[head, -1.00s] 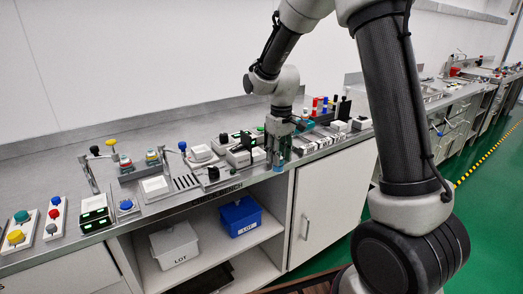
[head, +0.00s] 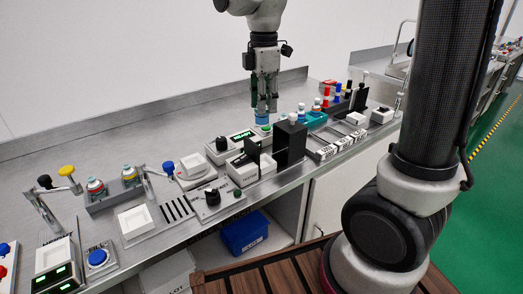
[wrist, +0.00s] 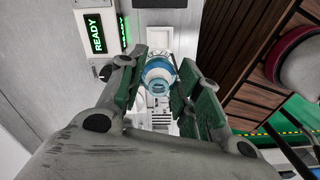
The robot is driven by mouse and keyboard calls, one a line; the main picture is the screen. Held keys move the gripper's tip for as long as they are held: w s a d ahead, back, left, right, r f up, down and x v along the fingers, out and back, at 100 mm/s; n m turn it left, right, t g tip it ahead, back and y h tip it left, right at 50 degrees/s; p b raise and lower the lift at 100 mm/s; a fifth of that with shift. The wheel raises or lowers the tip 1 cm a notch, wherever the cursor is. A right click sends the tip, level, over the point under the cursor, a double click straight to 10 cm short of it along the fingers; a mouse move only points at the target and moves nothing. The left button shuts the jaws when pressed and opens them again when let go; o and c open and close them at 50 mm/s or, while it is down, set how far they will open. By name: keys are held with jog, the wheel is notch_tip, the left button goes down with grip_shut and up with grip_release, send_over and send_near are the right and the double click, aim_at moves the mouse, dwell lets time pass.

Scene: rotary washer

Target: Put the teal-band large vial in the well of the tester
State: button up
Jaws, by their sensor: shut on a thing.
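My gripper (head: 264,98) is shut on a vial with a blue-teal band (head: 262,117), held upright above the bench. The vial also shows between the green-padded fingers in the wrist view (wrist: 158,74); its far end is hidden there. A white device with a green READY display (head: 242,136) sits on the bench below and slightly left of the vial. Its display is at the upper left in the wrist view (wrist: 96,32).
A tall black block (head: 290,142) stands right of the READY device. Two vials stand in a grey rack (head: 104,202) at left. A blue bin (head: 242,232) is on the shelf below.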

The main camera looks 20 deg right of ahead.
notch_tip(320, 180, down, 11)
jog(key=shift+r, duration=0.2)
notch_tip(320, 180, down, 4)
jog(key=shift+r, duration=0.2)
grip_shut()
jog(key=o, duration=0.8)
grip_release()
